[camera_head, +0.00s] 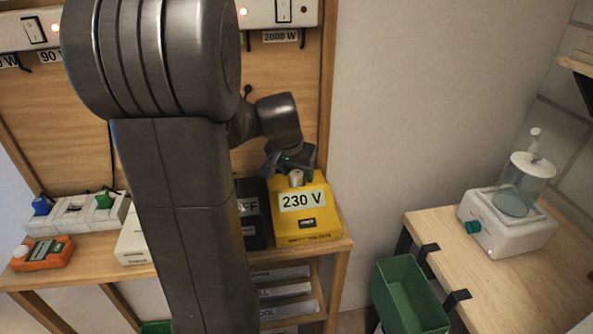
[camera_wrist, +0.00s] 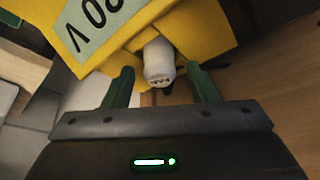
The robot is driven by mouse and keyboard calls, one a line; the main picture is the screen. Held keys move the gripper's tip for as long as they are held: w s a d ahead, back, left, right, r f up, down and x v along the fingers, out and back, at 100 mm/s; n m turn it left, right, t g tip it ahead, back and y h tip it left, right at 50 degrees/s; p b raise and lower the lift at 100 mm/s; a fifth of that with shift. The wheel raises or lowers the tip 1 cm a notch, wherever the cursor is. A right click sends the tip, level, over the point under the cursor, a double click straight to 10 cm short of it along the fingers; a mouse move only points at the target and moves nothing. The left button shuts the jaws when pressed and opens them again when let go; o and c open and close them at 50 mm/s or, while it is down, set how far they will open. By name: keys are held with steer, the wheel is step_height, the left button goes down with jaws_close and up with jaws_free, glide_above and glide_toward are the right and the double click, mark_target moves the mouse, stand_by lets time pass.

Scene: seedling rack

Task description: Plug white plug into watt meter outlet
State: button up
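The white plug (camera_wrist: 158,62) stands against the yellow box (camera_wrist: 200,30), its rounded, marked end toward my wrist camera. In the head view the plug (camera_head: 296,178) shows at the top of the yellow box (camera_head: 323,221), which has a "230 V" label. I cannot tell how deeply the plug is seated. My gripper (camera_head: 290,160) is just above the plug. In the wrist view its green fingers (camera_wrist: 160,70) are open, one on each side of the plug, with gaps. No label readable here names the watt meter; an orange device with a display (camera_head: 42,252) sits far left.
A black box (camera_head: 252,212) stands left of the yellow box. A power strip with blue and green plugs (camera_head: 75,214) lies farther left. A green bin (camera_head: 408,292) is below right; a side table (camera_head: 520,285) carries a white device with a clear vessel (camera_head: 510,222).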

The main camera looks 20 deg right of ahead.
steer(key=shift+r, duration=0.15)
steer(key=v, duration=1.3)
steer(key=shift+a+r, duration=0.2)
steer(key=shift+a, duration=0.05)
steer(key=shift+f, duration=0.1)
steer(key=x, duration=1.2)
steer(key=shift+d+f, duration=0.3)
steer(key=shift+f, duration=0.05)
steer(key=shift+w+d+f, duration=0.15)
steer(key=shift+w, duration=0.05)
steer(key=shift+r+p, duration=1.4)
steer(key=shift+r, duration=0.1)
steer(key=shift+f, duration=0.1)
